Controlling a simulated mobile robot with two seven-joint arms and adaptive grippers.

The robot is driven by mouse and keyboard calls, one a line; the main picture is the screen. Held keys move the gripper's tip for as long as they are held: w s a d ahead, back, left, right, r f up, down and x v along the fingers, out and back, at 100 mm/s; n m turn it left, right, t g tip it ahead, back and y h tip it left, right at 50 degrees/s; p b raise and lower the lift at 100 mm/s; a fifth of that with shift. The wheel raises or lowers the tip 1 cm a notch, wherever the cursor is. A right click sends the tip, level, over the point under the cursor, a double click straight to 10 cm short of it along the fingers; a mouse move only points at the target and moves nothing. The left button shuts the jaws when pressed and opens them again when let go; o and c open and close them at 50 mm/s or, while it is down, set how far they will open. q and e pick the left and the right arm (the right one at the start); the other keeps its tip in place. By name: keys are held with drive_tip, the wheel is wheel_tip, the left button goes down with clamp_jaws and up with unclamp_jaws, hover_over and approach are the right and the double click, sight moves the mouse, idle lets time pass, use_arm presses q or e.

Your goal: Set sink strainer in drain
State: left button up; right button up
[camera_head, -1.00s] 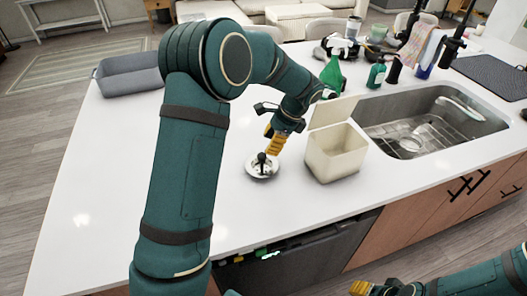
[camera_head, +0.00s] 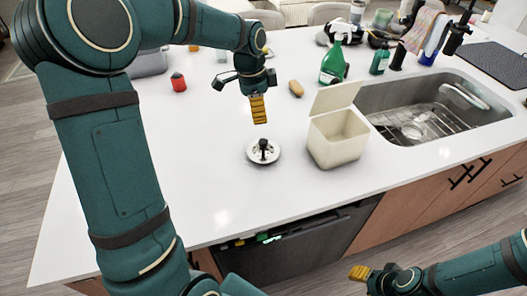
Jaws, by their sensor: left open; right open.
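The sink strainer (camera_head: 263,152), a round metal disc with a black knob, lies on the white counter left of an open cream bin. My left gripper (camera_head: 259,110) is open and empty, pointing down above and just behind the strainer, apart from it. My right gripper (camera_head: 358,273) is open and empty, low in front of the island at the bottom right. The sink basin (camera_head: 437,110) is at the right with a wire rack inside. A round drain (camera_head: 412,131) shows at the basin's bottom, partly under the rack.
The cream bin (camera_head: 337,140) with a raised lid stands between strainer and sink. The front counter is clear.

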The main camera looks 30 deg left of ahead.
sight(263, 141)
use_arm(q)
drive_tip(key=f, duration=0.4)
drive_tip(key=f+b, duration=0.1)
drive_tip(key=f, duration=0.4)
drive_tip(key=w+f+b, duration=0.1)
drive_tip(key=f, duration=0.3)
drive_tip(key=shift+d+f, duration=0.35)
drive_tip(key=shift+d, duration=0.05)
drive_tip(key=shift+r, duration=0.1)
clamp_jaws()
